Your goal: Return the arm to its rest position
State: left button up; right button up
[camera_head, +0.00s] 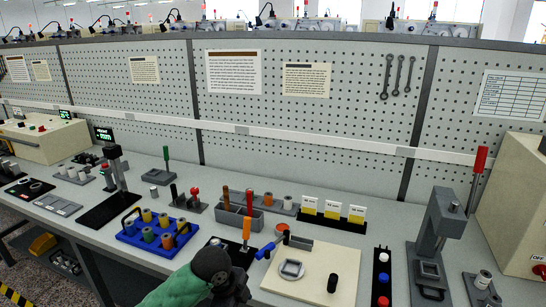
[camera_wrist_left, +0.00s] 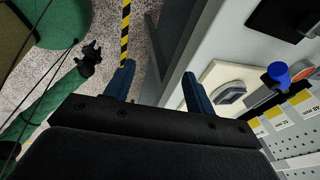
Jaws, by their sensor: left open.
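My left arm comes in at the bottom of the head view in green, and its dark gripper (camera_head: 236,286) is at the table's front edge, left of the cream board. Its fingertips are hard to make out there. In the left wrist view the two blue-grey fingers of my left gripper (camera_wrist_left: 158,84) stand apart with nothing between them. Floor and the table's side show past them. Another green arm of mine with a dark gripper (camera_wrist_left: 91,58) is at the upper left of that view, over the floor. It is too small to tell whether its jaws are open.
A blue tray (camera_head: 128,237) of spools stands behind-left. An orange-handled tool (camera_head: 246,228) stands upright close behind. Pegboard (camera_head: 300,120) closes the back.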

pick_arm(q)
jog(key=s+a+f+n+t+y, duration=0.1)
jog(key=s+a+f+n, duration=0.3)
jog(key=s+n, duration=0.35)
jog(key=s+a+f+n+y, duration=0.1)
jog(key=s+a+f+n, duration=0.4)
jog(key=s, duration=0.4)
jog(key=s+a+f+n+t+y, duration=0.1)
jog(key=s+a+f+n, duration=0.25)
jog(key=s+n, duration=0.4)
notch_tip(320, 180, down, 26)
jog(key=w+d+g, duration=0.1)
jog(key=s+f, duration=0.4)
jog(key=f, duration=0.7)
jog(key=s+f+g, duration=0.1)
jog(key=s+f, duration=0.3)
jog(key=f, duration=0.7)
jog(key=shift+d+f, duration=0.2)
jog(key=shift+f, duration=0.05)
pick_arm(e)
jog(key=shift+s+a+r, duration=0.15)
jog(key=shift+a+r, duration=0.05)
jog(key=shift+a, duration=0.35)
pick_arm(q)
jog(key=shift+w, duration=0.1)
pick_arm(e)
jog(key=shift+d, duration=0.1)
